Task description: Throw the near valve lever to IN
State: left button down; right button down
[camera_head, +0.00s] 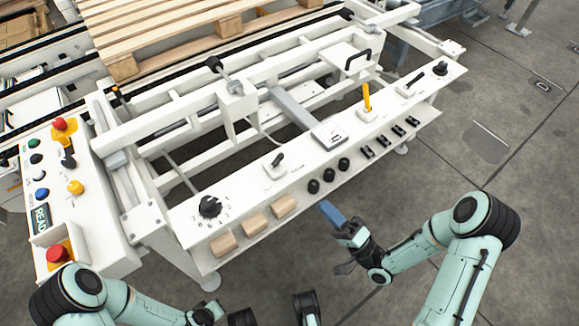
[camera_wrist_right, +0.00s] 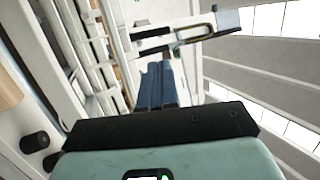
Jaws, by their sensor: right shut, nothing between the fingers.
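The console panel (camera_head: 330,135) carries several levers and knobs, and I cannot read which is the near valve lever. A yellow lever (camera_head: 367,97) stands upright from a white base. A small black toggle (camera_head: 277,160) leans on another base, and a black lever (camera_head: 415,79) lies near the far end. A black-knobbed lever (camera_head: 215,65) rises from a white block behind the panel. My right gripper (camera_head: 331,213) is shut and empty, apart from the panel's front edge; its blue fingers (camera_wrist_right: 157,85) lie together in the wrist view. Dark parts of my left arm's end show at the bottom edge, partly cut off.
A rotary knob (camera_head: 209,206), wooden blocks (camera_head: 255,222) and black knobs (camera_head: 329,174) line the panel front. A button box (camera_head: 75,215) with a red stop button stands at left. Wooden pallets (camera_head: 160,25) lie behind. The floor at right is open.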

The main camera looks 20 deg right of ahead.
jog(key=shift+w+a, duration=0.1)
jog(key=b, duration=0.1)
send_near(277, 160)
jog(key=d+x, duration=0.1)
jog(key=x, duration=0.4)
jog(key=shift+x, duration=0.8)
jog(key=shift+f, duration=0.1)
